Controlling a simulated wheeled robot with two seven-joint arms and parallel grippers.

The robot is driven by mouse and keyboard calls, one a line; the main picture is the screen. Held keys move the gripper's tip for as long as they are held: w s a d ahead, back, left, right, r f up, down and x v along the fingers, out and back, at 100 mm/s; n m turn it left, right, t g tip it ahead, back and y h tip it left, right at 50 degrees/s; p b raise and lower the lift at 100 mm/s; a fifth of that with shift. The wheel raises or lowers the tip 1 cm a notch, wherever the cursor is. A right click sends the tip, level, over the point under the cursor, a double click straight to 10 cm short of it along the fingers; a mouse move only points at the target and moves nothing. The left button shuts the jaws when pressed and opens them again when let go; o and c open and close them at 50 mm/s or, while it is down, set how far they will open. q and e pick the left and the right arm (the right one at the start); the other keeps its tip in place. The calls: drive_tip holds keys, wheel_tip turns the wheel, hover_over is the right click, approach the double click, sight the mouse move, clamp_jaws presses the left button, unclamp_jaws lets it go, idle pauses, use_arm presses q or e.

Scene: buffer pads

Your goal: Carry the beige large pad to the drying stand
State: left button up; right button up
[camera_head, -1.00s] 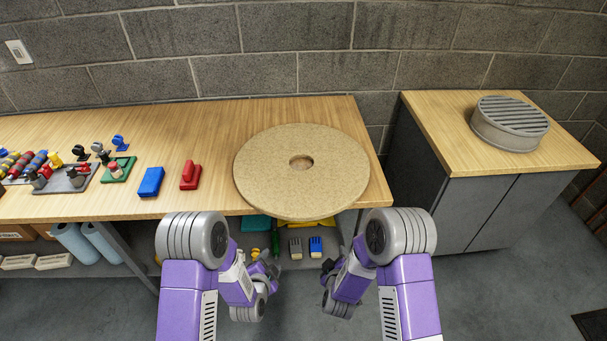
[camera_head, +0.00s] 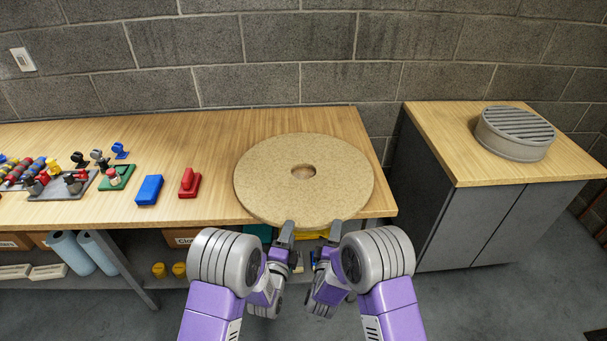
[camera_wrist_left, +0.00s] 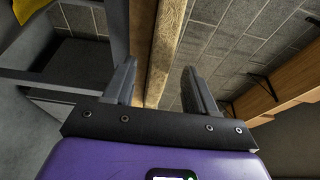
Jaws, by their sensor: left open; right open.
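The beige large pad (camera_head: 265,180) is a thick speckled disc with a centre hole. It lies flat on the wooden table, its front rim over the front edge. My left gripper (camera_head: 285,236) is open at the pad's front rim. In the left wrist view the pad's rim (camera_wrist_left: 168,40) shows between the open fingers (camera_wrist_left: 158,85); I cannot tell whether they touch it. My right gripper (camera_head: 328,242) is open, just right of the left one, by the front rim. The drying stand (camera_head: 508,146) is a grey round drum with a slatted top on the right cabinet.
The table (camera_head: 225,125) carries a red block (camera_head: 190,183), a blue block (camera_head: 149,189) and small coloured parts on its left. A gap separates it from the cabinet (camera_head: 455,130). A shelf below holds blue rolls (camera_head: 80,252) and yellow items. Cabinet top left of the stand is clear.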

use_arm(q)
drive_tip(key=shift+x, duration=2.65)
use_arm(e)
drive_tip(key=shift+x, duration=2.65)
use_arm(q)
clamp_jaws()
use_arm(e)
clamp_jaws()
